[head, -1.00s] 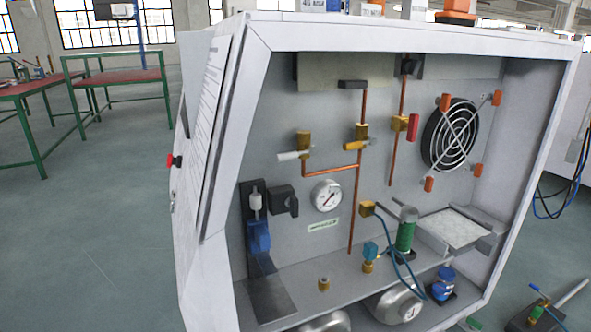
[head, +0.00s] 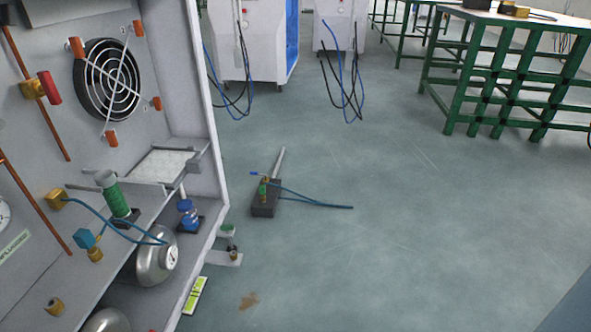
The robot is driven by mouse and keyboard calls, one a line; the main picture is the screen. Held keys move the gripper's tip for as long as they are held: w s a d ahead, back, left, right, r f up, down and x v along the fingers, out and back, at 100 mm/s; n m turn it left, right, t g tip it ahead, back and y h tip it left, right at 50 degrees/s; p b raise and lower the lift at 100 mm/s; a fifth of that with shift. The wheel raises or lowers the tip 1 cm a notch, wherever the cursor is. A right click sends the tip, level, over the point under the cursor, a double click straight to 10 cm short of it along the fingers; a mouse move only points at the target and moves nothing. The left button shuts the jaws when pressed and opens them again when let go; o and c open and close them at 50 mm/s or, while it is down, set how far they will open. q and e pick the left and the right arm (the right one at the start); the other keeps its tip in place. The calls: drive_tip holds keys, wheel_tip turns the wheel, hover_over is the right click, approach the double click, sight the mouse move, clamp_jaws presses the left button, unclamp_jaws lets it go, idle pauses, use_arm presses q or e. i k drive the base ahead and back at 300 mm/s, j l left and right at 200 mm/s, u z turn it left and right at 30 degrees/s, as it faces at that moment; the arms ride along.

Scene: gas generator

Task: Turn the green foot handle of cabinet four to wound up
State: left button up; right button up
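The open cabinet (head: 205,110) fills the left of the head view, cut off by the left and bottom edges. I cannot read a number on it. A small green handle (head: 228,228) sits on a short post above a flat pale foot plate (head: 224,258), just outside the cabinet's lower right edge. It is small, and I cannot tell its wound position. Neither of my grippers shows in the head view.
A dark block with a green and brass fitting, a rod and a blue hose (head: 265,197) stands on the floor. A yellow-green level (head: 195,296) lies by the cabinet. Green-framed tables (head: 500,90) and other cabinets (head: 245,45) stand behind. The floor at right is clear.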

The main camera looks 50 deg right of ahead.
sight(227, 228)
drive_tip(key=i+l+z, duration=0.5)
drive_tip(key=i+z, duration=0.3)
drive_tip(key=i+l, duration=0.15)
drive_tip(key=i+l+u, duration=0.55)
drive_tip(key=l, duration=0.2)
drive_tip(key=i+l+u, duration=0.3)
drive_tip(key=k+l+u, duration=0.1)
drive_tip(key=u, duration=0.4)
